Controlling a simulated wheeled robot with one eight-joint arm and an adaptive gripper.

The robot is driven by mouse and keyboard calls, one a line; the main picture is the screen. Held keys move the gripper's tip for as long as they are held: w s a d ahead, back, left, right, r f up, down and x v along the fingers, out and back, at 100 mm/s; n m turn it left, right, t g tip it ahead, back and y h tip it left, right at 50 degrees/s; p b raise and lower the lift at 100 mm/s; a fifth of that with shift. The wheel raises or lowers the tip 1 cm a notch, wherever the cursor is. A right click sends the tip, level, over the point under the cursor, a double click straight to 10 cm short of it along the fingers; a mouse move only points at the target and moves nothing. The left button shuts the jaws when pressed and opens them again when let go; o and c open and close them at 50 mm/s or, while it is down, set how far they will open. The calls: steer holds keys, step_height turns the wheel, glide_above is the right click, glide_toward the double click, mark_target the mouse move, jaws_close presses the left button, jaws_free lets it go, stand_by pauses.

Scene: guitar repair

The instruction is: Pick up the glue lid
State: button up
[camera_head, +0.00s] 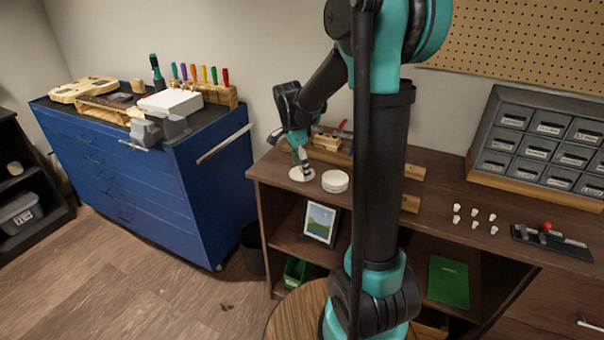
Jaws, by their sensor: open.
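Two white round things lie on the brown workbench (440,190), near its left front corner. One is a flat white disc (295,175), which looks like the glue lid. The other is a thicker white round piece (335,182), just to its right, perhaps the glue container. My gripper (302,160) is open and points down over the flat disc, partly covering its far side. I cannot tell whether the fingertips touch the disc. Nothing shows held between the fingers.
Wooden pieces (327,142) and a red-handled tool lie just behind my gripper. Several small white pegs (474,216) and a clamp-like tool (549,236) lie to the right. Grey drawers (545,140) stand at the back right. A blue tool cabinet (150,185) stands left, across a gap.

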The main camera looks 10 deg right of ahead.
steer(key=shift+c, duration=0.6)
steer(key=c, duration=1.3)
steer(key=shift+o, duration=0.2)
